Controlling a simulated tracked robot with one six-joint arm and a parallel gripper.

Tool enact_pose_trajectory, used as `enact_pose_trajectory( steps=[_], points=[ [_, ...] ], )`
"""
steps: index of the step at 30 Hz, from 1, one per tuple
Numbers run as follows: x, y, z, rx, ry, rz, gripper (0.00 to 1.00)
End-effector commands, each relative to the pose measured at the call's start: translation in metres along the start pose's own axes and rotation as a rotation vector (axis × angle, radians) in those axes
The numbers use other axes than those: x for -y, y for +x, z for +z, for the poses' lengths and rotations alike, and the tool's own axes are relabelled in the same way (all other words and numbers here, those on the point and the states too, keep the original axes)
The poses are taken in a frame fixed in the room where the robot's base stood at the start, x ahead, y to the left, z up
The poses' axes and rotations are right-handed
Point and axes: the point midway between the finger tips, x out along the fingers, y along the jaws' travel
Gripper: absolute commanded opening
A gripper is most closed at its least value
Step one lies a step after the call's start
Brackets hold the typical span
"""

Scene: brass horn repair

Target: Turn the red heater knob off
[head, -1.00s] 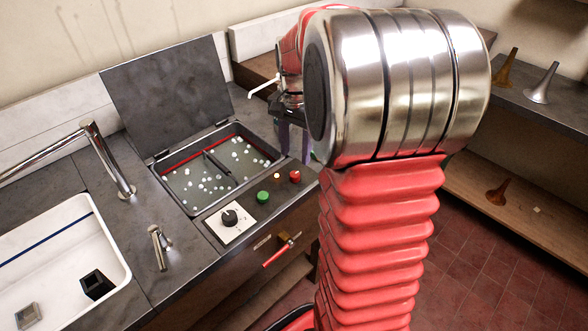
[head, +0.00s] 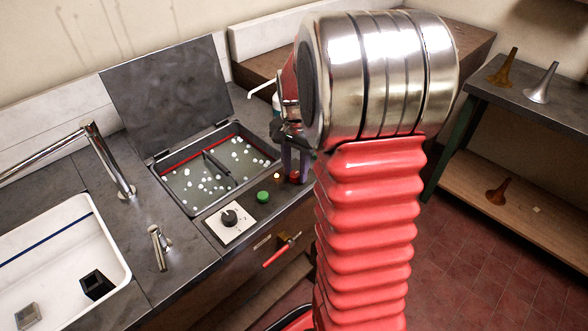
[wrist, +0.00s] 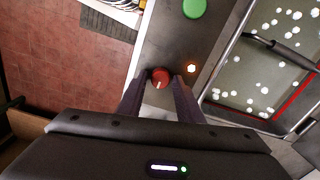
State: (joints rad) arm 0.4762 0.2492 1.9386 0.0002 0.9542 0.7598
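The red heater knob (wrist: 160,76) sits on the dark counter panel, with a pale mark on its top pointing toward the bottom of the wrist view. In the head view the knob (head: 295,178) is partly covered by my gripper (head: 294,160). In the wrist view my gripper (wrist: 160,82) has its two fingers on either side of the knob. The fingers look apart, with a narrow gap beside the knob; contact is not visible. A small lamp (wrist: 192,68) beside the knob glows, and it also shows in the head view (head: 277,176).
A green button (head: 263,197) and a black dial (head: 229,216) on a white plate share the panel. An open bath (head: 190,205) with floating white balls lies behind them. A red-handled valve (head: 281,250) sticks out of the counter front. A sink (head: 60,300) is at left.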

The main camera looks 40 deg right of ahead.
Motion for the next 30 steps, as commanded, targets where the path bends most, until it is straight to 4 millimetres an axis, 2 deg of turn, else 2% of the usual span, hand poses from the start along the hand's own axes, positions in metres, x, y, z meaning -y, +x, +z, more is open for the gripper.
enact_pose_trajectory(
  steps=[2,13,14,23,30],
  points=[
    [0.0001,-0.0002,0.0,0.0,0.0,0.0,0.27],
    [0.0001,-0.0003,0.0001,0.0,-0.001,0.0,0.01],
    [0.002,-0.0005,0.0048,0.0,-0.003,0.0,0.01],
    [0.0004,-0.0002,0.0005,0.001,-0.032,0.0,0.01],
    [0.0006,-0.0002,-0.0004,-0.001,-0.136,0.0,0.01]
  ],
)
